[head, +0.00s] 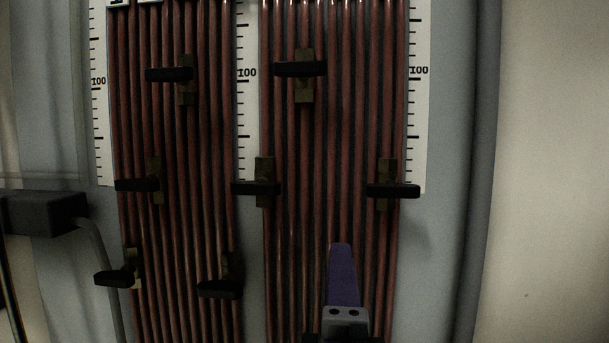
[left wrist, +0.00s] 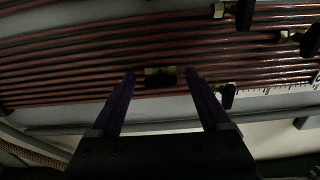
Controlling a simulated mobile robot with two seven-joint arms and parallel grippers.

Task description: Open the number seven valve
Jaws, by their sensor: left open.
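Several valves with black handles and brass bodies sit on upright copper-red tubes in the head view. They include upper ones (head: 169,75) (head: 300,69), middle ones (head: 137,185) (head: 256,188) (head: 393,191) and lower ones (head: 116,279) (head: 220,289). No valve numbers are readable, so I cannot tell which is number seven. My left gripper (head: 340,258) reaches up from the bottom, one purple finger showing. In the left wrist view my left gripper (left wrist: 160,74) is open, with a black-handled brass valve (left wrist: 161,79) between its fingertips; I cannot tell whether they touch. My right gripper is out of view.
White ruler strips (head: 418,110) marked 100 stand beside the tube banks. A dark box (head: 42,213) with a bent grey pipe is at the left. A thick grey post (head: 478,170) stands at the right, by a pale wall (head: 555,150).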

